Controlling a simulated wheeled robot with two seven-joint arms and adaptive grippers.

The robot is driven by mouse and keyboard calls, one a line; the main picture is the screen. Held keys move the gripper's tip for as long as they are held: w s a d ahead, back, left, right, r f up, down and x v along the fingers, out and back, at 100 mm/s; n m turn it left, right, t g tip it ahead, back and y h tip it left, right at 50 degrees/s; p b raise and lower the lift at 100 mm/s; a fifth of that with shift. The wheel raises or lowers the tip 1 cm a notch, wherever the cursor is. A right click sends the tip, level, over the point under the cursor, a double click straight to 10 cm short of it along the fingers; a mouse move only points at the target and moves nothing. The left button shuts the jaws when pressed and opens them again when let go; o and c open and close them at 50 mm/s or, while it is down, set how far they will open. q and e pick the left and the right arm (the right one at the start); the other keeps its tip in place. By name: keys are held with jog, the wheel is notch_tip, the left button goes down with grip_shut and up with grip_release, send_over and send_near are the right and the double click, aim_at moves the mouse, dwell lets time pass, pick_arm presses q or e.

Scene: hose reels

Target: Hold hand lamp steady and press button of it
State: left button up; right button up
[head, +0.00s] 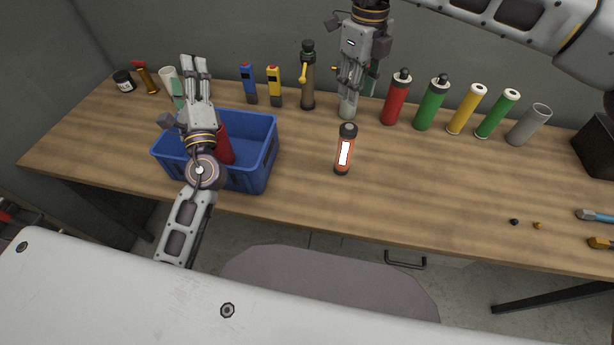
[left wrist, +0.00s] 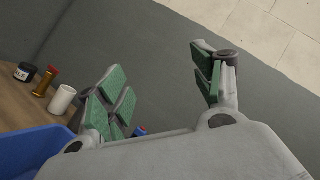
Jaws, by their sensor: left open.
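An orange and black hand lamp (head: 344,160) with a bright white panel stands upright near the middle of the table, in the head view. My left gripper (head: 194,62) is above and behind the blue crate, to the left of the lamp and well apart from it. In the left wrist view it (left wrist: 165,92) is open, its green pads apart with nothing between them. My right gripper (head: 349,90) points down behind the lamp, at a grey cylinder (head: 348,112). Its fingers look close together, and I cannot tell whether they touch the cylinder.
The blue crate (head: 262,160) holds a red item (head: 226,150). Along the back stand blue and yellow devices, a dark flashlight (head: 308,80), and several red, green, yellow and grey cylinders. A white cup (left wrist: 62,99) and a dark jar (left wrist: 25,72) are at the left.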

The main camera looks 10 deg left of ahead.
pick_arm(q)
jog(key=d+f+m+t+h, duration=0.1)
jog(key=d+f+m+h, duration=0.3)
jog(key=d+m+h, duration=0.45)
jog(key=d+f+m+h, duration=0.5)
jog(key=d+h, duration=0.1)
jog(key=d, duration=0.5)
jog(key=m+g+h, duration=0.7)
jog(key=m+h, duration=0.1)
jog(key=m, duration=0.3)
send_near(339, 155)
jog(key=shift+v, duration=0.9)
jog(key=shift+w+d+r+y, duration=0.15)
jog(key=shift+d+r+y, duration=0.05)
jog(key=shift+d+y, duration=0.05)
jog(key=shift+n, duration=0.25)
jog(key=shift+x, duration=6.65)
jog(key=shift+c, duration=0.4)
jog(key=c, duration=1.2)
pick_arm(e)
jog(key=shift+c, duration=0.2)
grip_shut()
